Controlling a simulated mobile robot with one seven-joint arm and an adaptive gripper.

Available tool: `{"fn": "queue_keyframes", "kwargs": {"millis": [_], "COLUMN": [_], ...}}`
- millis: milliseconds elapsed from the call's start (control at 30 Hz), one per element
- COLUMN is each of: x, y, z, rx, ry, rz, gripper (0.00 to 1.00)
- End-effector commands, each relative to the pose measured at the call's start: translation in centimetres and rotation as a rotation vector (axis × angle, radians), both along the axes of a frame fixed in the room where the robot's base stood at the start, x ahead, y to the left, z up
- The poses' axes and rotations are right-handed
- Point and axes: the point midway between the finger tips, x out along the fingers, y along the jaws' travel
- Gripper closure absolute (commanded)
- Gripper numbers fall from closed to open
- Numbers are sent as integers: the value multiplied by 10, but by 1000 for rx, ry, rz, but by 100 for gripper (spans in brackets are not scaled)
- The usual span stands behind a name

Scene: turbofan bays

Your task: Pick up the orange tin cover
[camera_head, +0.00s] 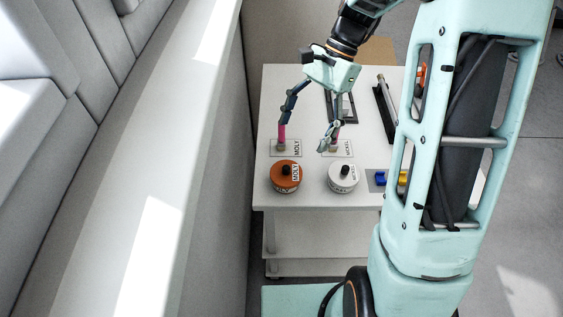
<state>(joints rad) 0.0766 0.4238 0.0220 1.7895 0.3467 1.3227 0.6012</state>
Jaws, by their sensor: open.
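The orange tin (285,184) stands near the front left of the white table. Its orange cover (280,171) is on top, with a black knob in the middle and a white MOLY label at its right side. My gripper (303,134) is open and empty, its two fingers spread wide. In the picture it lies above and slightly right of the orange tin, towards the back of the table, apart from the cover. Its height above the table is hard to tell from this view.
A white tin (343,184) with a black knob and NICKEL label stands just right of the orange tin. Blue and yellow items (381,179) sit farther right. A pale wall ledge (160,150) runs along the left.

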Motion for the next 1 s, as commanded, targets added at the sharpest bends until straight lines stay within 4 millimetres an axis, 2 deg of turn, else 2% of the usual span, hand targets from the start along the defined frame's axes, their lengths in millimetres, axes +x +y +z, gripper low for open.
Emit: {"fn": "queue_keyframes", "kwargs": {"millis": [300,533,733,1000], "x": [-18,-25,-36,-38], "y": [20,27,38,41], "z": [-40,-56,-82,-92], "rx": [6,6,5,4], "ry": [20,19,19,13], "rz": [-9,-7,-8,-9], "gripper": [24,24,24,24]}}
